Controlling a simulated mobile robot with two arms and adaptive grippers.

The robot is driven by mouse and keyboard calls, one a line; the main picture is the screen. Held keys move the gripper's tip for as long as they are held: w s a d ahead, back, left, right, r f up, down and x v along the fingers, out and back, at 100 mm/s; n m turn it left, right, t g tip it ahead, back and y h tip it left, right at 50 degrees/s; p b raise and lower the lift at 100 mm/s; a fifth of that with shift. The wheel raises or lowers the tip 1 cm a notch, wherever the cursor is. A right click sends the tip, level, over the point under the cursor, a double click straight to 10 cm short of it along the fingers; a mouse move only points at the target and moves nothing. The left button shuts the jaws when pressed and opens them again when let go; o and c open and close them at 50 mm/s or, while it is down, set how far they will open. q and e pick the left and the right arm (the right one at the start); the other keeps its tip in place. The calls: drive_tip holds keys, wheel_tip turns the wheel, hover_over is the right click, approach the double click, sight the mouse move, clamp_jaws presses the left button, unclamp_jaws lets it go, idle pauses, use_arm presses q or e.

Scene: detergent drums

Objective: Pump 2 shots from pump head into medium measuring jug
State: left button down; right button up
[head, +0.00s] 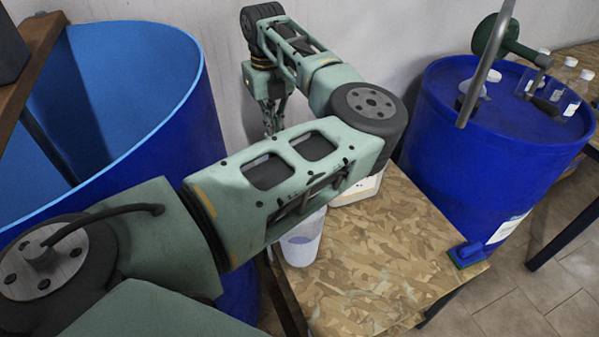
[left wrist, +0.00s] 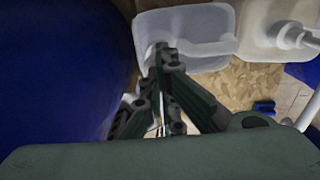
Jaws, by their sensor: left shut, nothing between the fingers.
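A whitish translucent vessel (head: 301,240), which looks like a measuring jug, stands on the patterned board table below my left forearm. The arm hides its upper part, so I cannot tell its size class. My left gripper (head: 271,128) hangs fingers down near the wall, beyond the table, shut and empty. In the left wrist view, a white spout (left wrist: 205,48) runs right from beside the fingers across a translucent container (left wrist: 187,20). The pump head at its left end is mostly hidden by the fingers, and I cannot tell whether they touch it. My right gripper is not in view.
A blue open drum (head: 165,60) stands left. A white container (head: 362,189) sits behind my arm. A blue object (head: 470,254) lies at the table's corner (head: 400,280).

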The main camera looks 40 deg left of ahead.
use_arm(q)
drive_tip(key=shift+r+p, duration=0.9)
drive_tip(key=shift+r, duration=1.8)
wheel_tip(320, 180, up, 6)
drive_tip(key=p, duration=0.2)
drive_tip(key=shift+p, duration=0.3)
